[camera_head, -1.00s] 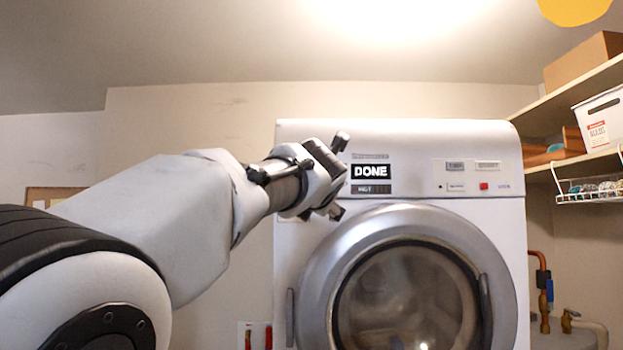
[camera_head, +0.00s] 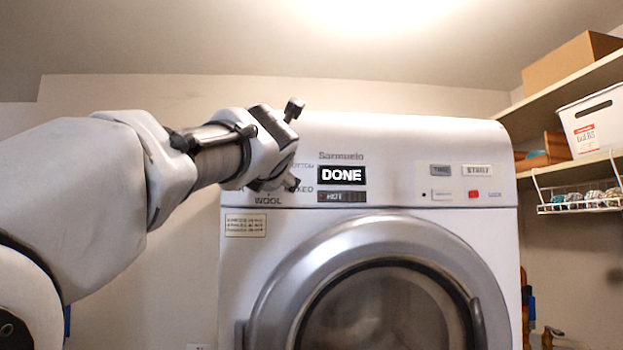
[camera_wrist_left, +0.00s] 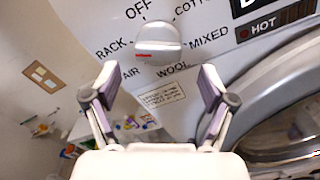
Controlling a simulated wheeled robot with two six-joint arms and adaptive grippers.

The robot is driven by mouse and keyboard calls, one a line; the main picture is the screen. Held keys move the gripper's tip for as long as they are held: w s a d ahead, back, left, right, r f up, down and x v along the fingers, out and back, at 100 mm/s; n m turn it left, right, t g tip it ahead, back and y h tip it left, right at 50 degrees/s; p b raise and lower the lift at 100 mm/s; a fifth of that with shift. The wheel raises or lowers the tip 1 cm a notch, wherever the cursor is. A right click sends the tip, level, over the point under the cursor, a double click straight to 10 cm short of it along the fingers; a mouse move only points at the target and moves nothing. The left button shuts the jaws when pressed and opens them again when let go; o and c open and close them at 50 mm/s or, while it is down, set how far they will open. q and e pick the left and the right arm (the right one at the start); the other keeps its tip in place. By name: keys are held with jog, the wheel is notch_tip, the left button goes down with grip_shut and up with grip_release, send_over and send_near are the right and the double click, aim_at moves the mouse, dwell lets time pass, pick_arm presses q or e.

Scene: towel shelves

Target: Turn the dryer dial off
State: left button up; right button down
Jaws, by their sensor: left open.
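The white dryer (camera_head: 420,140) faces me, with a "DONE" display (camera_head: 341,176) on its panel. In the left wrist view the pale grey dial (camera_wrist_left: 157,42) sits among the labels OFF, COTTON, MIXED, WOOL, AIR and RACK. A red mark shows on the dial's lower left side, away from OFF at the top. My left gripper (camera_head: 291,146) is open and empty in front of the panel's left end and hides the dial in the head view. In the wrist view its fingers (camera_wrist_left: 158,86) are spread below the dial, apart from it. My right gripper is not in view.
The round dryer door (camera_head: 375,240) is below the panel. Shelves on the right hold a cardboard box (camera_head: 568,62), a white bin (camera_head: 592,122) and a wire basket (camera_head: 580,208).

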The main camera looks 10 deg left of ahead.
pick_arm(q)
jog(key=p+x, duration=0.2)
jog(key=x, duration=0.4)
jog(key=shift+w+a+f, duration=0.15)
jog(key=shift+w, duration=0.1)
jog(key=shift+s, duration=0.3)
jog(key=shift+s+r, duration=0.3)
jog(key=shift+s, duration=0.05)
jog(key=c, duration=0.4)
jog(key=shift+s+d, duration=0.15)
jog(key=shift+d, duration=0.2)
jog(key=c, duration=0.6)
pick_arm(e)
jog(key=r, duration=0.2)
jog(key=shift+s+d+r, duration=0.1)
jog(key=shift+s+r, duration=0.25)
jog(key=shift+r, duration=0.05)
pick_arm(q)
jog(key=shift+r+n, duration=0.1)
jog(key=shift+n, duration=0.2)
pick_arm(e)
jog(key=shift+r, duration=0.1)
